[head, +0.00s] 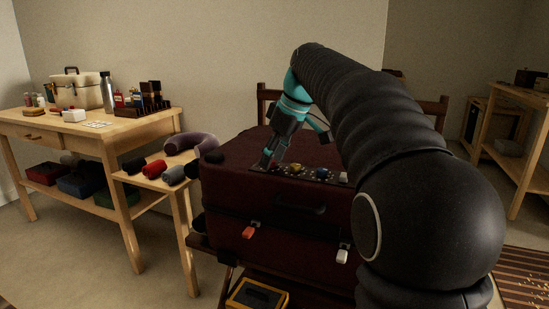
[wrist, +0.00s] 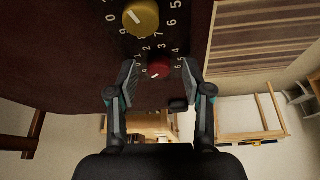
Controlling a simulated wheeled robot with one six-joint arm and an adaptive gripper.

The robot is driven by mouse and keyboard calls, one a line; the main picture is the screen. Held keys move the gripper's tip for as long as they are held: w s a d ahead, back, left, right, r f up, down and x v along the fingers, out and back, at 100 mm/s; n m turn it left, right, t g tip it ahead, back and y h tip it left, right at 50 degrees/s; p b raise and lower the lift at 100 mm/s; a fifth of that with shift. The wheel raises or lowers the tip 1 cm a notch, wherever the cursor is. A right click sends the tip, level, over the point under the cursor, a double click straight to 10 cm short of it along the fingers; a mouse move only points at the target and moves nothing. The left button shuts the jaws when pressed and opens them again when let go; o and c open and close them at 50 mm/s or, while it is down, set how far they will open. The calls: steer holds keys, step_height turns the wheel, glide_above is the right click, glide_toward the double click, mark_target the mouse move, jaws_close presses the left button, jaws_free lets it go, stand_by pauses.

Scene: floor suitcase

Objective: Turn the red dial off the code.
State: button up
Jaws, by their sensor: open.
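The maroon suitcase (head: 235,185) stands in front of me with a dark dial plate along its top edge. In the wrist view the small red dial (wrist: 158,70) sits between my fingertips, with white numbers around it and a pale pointer mark slanting to the lower left. The number it points at is too small to read surely. A larger yellow dial (wrist: 141,18) is beside it; it also shows in the head view (head: 296,168). My gripper (head: 270,160) is open, its two fingers (wrist: 159,80) on either side of the red dial with gaps. In the head view my fingers largely hide the red dial.
An orange latch (head: 249,232) and a white latch (head: 342,256) are on the suitcase front, with a handle (head: 300,209) between them. A wooden workbench (head: 100,128) with a toolbox (head: 75,92) and bottle (head: 107,90) stands left. A yellow case (head: 258,293) is below the suitcase.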

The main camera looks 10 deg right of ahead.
jaws_close()
stand_by(0.4)
steer(key=m, duration=0.1)
steer(key=m+p, duration=0.1)
steer(key=m+h, duration=0.1)
steer(key=m, duration=0.1)
steer(key=shift+s+a+t, duration=0.1)
steer(key=shift+a+t, duration=0.15)
steer(key=shift+t, duration=0.15)
steer(key=m+h+p, duration=0.1)
steer(key=m+p, duration=0.1)
steer(key=m, duration=0.1)
steer(key=shift+a+r+m+h, duration=0.1)
steer(key=shift+m+h, duration=0.2)
steer(key=m+h+p, duration=0.1)
steer(key=m, duration=0.2)
steer(key=shift+a+p, duration=0.15)
steer(key=shift+p, duration=0.2)
steer(key=shift+m+h+p, duration=0.6)
steer(key=shift+m+h, duration=0.1)
steer(key=shift+m, duration=1)
